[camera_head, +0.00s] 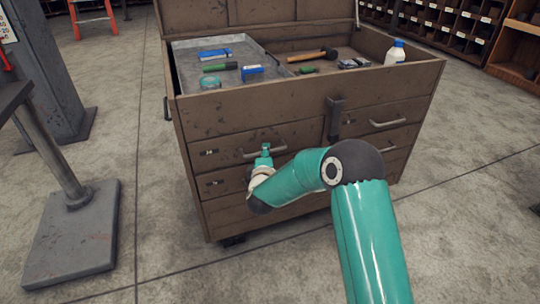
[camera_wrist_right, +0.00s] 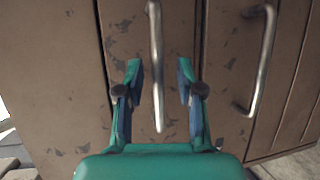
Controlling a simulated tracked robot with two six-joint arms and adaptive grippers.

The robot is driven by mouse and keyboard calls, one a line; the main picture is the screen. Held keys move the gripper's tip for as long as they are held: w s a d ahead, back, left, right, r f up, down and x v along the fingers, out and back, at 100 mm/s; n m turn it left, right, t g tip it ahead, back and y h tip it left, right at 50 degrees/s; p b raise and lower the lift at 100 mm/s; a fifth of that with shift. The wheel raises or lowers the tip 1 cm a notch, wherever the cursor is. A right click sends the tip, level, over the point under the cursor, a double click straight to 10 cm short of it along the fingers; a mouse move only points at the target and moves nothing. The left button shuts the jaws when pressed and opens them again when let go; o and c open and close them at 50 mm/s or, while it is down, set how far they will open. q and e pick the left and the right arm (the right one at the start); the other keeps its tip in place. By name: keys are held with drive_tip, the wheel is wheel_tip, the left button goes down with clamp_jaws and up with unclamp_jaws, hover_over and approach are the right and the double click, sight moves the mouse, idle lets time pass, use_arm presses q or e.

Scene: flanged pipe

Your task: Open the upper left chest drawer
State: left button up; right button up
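The brown tool chest (camera_head: 240,112) stands in front of me with its lid up. Its upper left drawer (camera_head: 222,149) is shut and has a metal bar handle (camera_head: 280,149). My right gripper (camera_head: 265,152) is at this handle, seen from behind in the head view. In the right wrist view, the right gripper (camera_wrist_right: 159,80) is open, its two fingers apart on either side of the handle (camera_wrist_right: 156,60). I cannot tell how deep the handle lies between the fingers. No contact shows. My left gripper is not in view.
A lower drawer handle (camera_wrist_right: 262,60) is beside the gripper in the right wrist view. A dark latch (camera_head: 335,118) hangs on the chest front. Tools, a hammer (camera_head: 315,55) and a white bottle (camera_head: 395,52) lie or stand in the chest top. A grey post base (camera_head: 75,240) stands left.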

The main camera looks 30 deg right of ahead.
drive_tip(key=shift+w+d+f, duration=0.15)
drive_tip(key=shift+w+d, duration=0.25)
drive_tip(key=shift+w, duration=0.15)
clamp_jaws()
